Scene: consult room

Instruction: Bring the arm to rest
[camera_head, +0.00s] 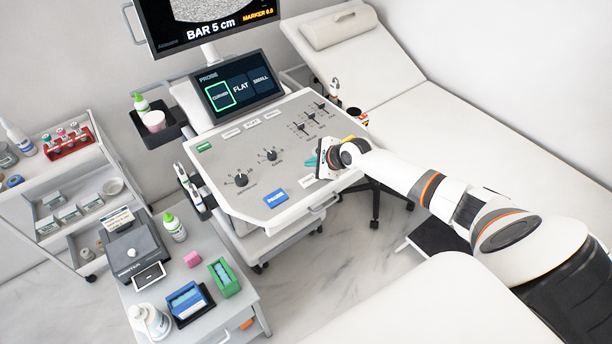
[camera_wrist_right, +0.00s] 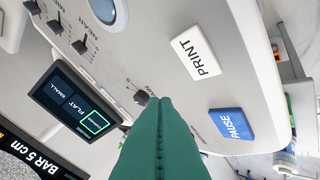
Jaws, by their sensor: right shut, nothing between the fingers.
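My right arm comes in from the right in the head view, and its gripper (camera_head: 314,161) is over the right part of the ultrasound console (camera_head: 228,170). In the right wrist view the green fingers of my right gripper (camera_wrist_right: 168,102) are pressed together with nothing between them. Beyond them lie the white PRINT key (camera_wrist_right: 195,53) and the blue PAUSE key (camera_wrist_right: 231,124), both apart from the fingertips in the picture. The blue key also shows at the console's front in the head view. I cannot tell the height of the gripper above the panel. My left gripper is not in view.
A padded couch (camera_head: 440,125) lies along the right side. Two screens stand behind the console, the lower (camera_head: 238,84) showing CURVED outlined in green. A grey cart (camera_head: 205,258) with a bottle, a printer and boxes is at front left. A shelf trolley (camera_head: 60,190) stands at far left.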

